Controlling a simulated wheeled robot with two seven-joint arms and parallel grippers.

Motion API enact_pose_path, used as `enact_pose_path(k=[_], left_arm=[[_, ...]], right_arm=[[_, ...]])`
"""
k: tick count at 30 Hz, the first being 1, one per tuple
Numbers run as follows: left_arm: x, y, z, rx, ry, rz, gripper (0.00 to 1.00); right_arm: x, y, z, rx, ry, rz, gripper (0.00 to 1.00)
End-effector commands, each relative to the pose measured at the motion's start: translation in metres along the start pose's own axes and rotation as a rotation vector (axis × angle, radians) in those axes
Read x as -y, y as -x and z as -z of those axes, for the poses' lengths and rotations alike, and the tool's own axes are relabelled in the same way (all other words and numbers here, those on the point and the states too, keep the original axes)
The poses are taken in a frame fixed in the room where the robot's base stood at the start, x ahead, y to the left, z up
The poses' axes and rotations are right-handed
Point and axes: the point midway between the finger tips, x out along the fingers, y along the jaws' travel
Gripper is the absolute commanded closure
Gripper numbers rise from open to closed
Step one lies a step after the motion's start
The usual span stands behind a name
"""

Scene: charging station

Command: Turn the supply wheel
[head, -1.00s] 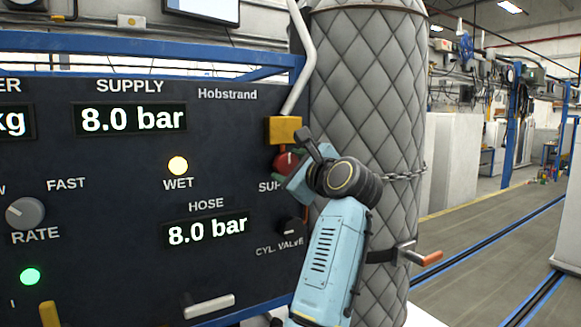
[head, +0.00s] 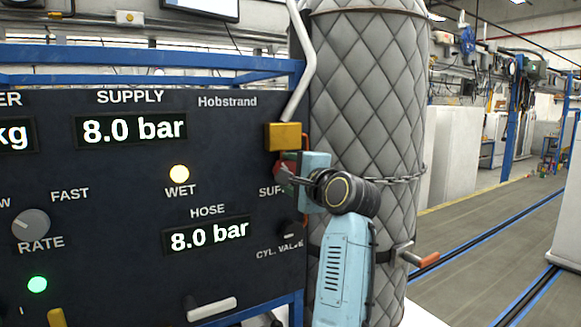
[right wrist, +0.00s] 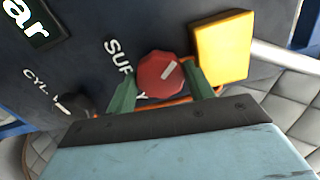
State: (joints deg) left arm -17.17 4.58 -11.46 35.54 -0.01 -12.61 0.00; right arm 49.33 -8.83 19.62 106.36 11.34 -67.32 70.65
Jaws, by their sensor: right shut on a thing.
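The supply wheel is a red knob (right wrist: 162,75) with a pale pointer mark, on the dark panel beside a label starting "SUP". In the right wrist view it sits between the two green fingers of my right gripper (right wrist: 164,88), which is shut on it. In the head view the wheel (head: 281,171) is partly hidden by my right gripper (head: 290,170). The supply display (head: 131,129) reads 8.0 bar, and the hose display (head: 209,235) also reads 8.0 bar. My left gripper is not in view.
A yellow block (head: 283,136) with a pale pipe sits just above the wheel. The black cylinder valve knob (head: 289,228) is below it. A quilted grey cylinder (head: 365,100) with a chain stands close on the right. A rate knob (head: 31,223) is at left.

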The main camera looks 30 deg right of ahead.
Motion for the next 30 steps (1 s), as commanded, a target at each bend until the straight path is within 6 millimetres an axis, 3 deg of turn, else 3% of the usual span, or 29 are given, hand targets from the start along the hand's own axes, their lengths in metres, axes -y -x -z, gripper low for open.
enact_pose_path(k=[18, 30], left_arm=[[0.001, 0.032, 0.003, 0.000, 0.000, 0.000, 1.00], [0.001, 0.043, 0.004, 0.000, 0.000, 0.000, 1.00]], right_arm=[[0.000, 0.000, 0.000, 0.001, 0.579, -0.003, 0.70], [-0.001, 0.000, 0.001, 0.001, 0.830, -0.002, 0.70]])
